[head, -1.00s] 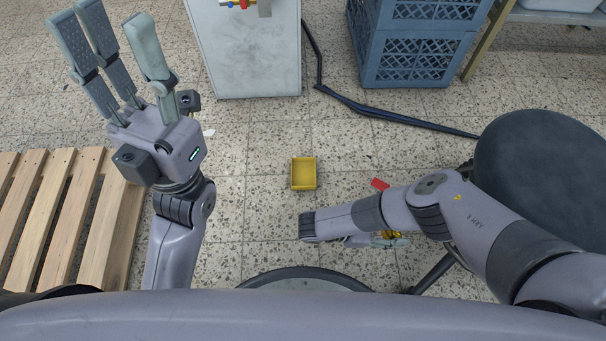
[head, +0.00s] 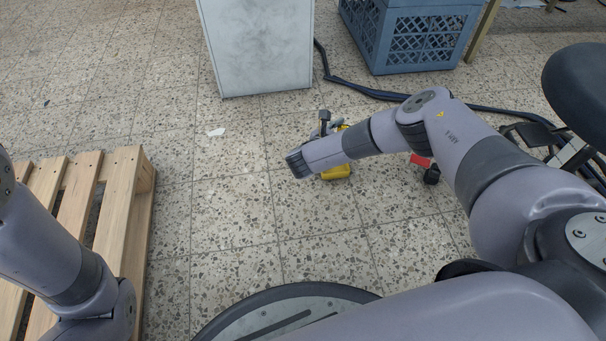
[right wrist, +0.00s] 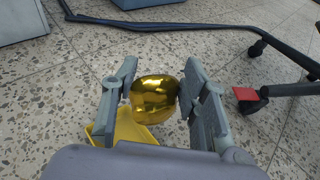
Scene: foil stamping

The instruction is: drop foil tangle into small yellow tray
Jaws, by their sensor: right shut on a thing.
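The foil tangle (right wrist: 155,96) is a shiny gold lump between the fingers of my right gripper (right wrist: 161,72) in the right wrist view. My right gripper is shut on it, off the floor. The small yellow tray (right wrist: 124,127) shows below and to the left of the foil, partly hidden by the left finger and the hand. In the head view my right wrist covers most of the tray (head: 337,173). I cannot tell whether the foil is straight over it. My left arm shows at the left edge of the head view, but its gripper is out of view.
A red piece (head: 420,160) lies by a dark stand foot right of the tray. A black cable (head: 360,88) crosses the floor behind it. A white cabinet (head: 258,50) and blue crate (head: 415,40) stand at the back.

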